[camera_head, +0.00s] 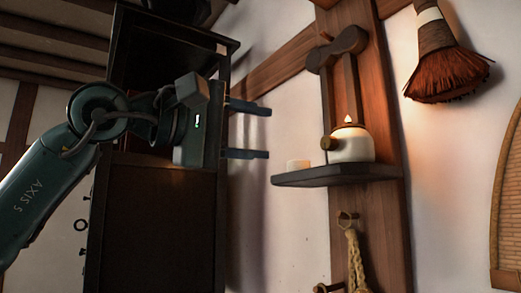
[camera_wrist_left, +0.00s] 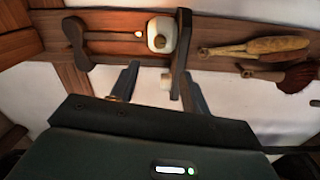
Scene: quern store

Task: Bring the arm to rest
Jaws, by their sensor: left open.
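My left gripper (camera_head: 258,130) is at the end of the arm that comes in from the left in the head view. Its two dark fingers point right, one above the other, with a clear gap and nothing between them. In the left wrist view the open fingers (camera_wrist_left: 161,88) point toward the wall. The gripper is in front of a dark cabinet (camera_head: 150,225) and hides part of it; whether they touch I cannot tell. My right gripper is not in view.
A brush (camera_head: 446,72) and a braided rope (camera_head: 356,262) hang on the wall. White wall shows between the fingertips and the shelf.

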